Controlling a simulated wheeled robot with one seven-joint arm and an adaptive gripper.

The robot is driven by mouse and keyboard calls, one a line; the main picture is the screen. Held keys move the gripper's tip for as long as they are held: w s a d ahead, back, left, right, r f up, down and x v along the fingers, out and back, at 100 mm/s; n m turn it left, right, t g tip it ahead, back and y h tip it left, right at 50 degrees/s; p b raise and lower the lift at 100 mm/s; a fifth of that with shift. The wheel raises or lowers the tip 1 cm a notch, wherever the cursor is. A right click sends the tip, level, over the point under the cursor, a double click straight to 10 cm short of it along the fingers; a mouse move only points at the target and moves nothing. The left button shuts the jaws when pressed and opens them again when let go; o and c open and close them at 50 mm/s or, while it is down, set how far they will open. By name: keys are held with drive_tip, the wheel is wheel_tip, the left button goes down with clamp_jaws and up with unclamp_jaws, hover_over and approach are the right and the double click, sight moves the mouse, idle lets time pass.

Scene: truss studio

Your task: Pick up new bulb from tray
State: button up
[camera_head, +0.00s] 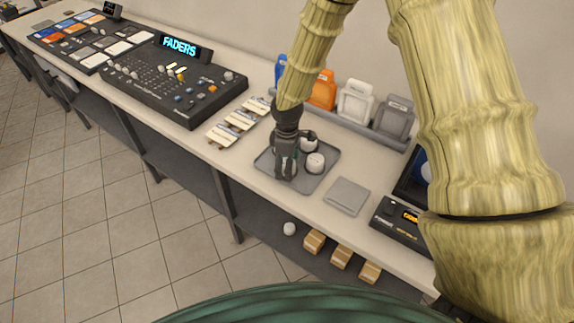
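A grey tray (264,161) lies on the counter below my arm. My gripper (286,172) points down over the left part of the tray, with its fingers low, near the tray surface. A small pale object (294,166) shows at the fingers; I cannot tell whether they grip it or only stand around it. A white rounded piece with a dark centre (315,162) stands on the tray to the right of the fingers. A white and dark piece (309,142) is behind it, partly hidden by my gripper. I cannot tell which piece is the new bulb.
A rack of coloured panels (356,102) stands behind the tray. A grey square pad (347,196) and a black device (396,217) are to the right. Small boxes (341,257) sit on the lower shelf.

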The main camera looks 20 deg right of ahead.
drive_tip(key=c, duration=1.1)
drive_tip(key=shift+c, duration=0.2)
drive_tip(key=shift+r, duration=0.2)
